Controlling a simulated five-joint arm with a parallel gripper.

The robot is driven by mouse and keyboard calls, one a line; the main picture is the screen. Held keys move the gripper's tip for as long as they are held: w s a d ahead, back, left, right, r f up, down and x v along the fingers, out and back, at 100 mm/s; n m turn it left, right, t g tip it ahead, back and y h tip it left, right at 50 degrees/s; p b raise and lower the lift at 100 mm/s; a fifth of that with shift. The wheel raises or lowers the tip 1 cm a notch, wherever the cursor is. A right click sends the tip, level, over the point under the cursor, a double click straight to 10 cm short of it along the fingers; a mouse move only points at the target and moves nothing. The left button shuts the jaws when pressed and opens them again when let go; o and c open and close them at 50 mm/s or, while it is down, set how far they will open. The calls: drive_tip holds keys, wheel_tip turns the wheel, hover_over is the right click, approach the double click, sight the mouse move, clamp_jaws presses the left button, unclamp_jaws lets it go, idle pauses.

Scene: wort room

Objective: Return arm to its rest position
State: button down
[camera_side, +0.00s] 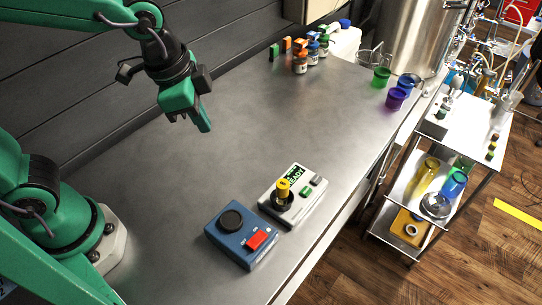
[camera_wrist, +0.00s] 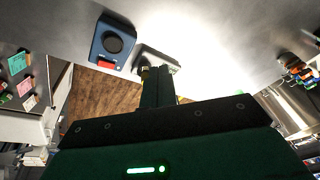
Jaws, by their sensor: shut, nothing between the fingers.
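My green arm reaches over the steel bench (camera_side: 215,150) from the left in the side view. My gripper (camera_side: 206,127) points down above the bench, with its green fingers together and nothing between them. It hangs in free space, well behind the two devices and apart from them. In the wrist view, the closed gripper (camera_wrist: 158,75) juts up the middle of the picture and covers part of the grey-white device.
A blue box with a black knob and red button (camera_side: 240,236) and a grey-white device holding a yellow-topped item (camera_side: 292,194) stand near the front edge. Small bottles (camera_side: 300,62), a green cup (camera_side: 381,78) and a purple cup (camera_side: 395,98) stand farther back. The bench middle is clear.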

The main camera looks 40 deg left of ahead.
drive_tip(key=s+a+r+n+t, duration=0.1)
drive_tip(key=s+a+n, duration=0.1)
drive_tip(key=a+n, duration=0.2)
drive_tip(key=s+a+r+n+t+y, duration=0.1)
drive_tip(key=s+a+r+n+t, duration=0.1)
drive_tip(key=a+n, duration=0.3)
drive_tip(key=shift+s+a+r, duration=0.2)
drive_tip(key=shift+s+a, duration=0.4)
drive_tip(key=shift+a, duration=1.3)
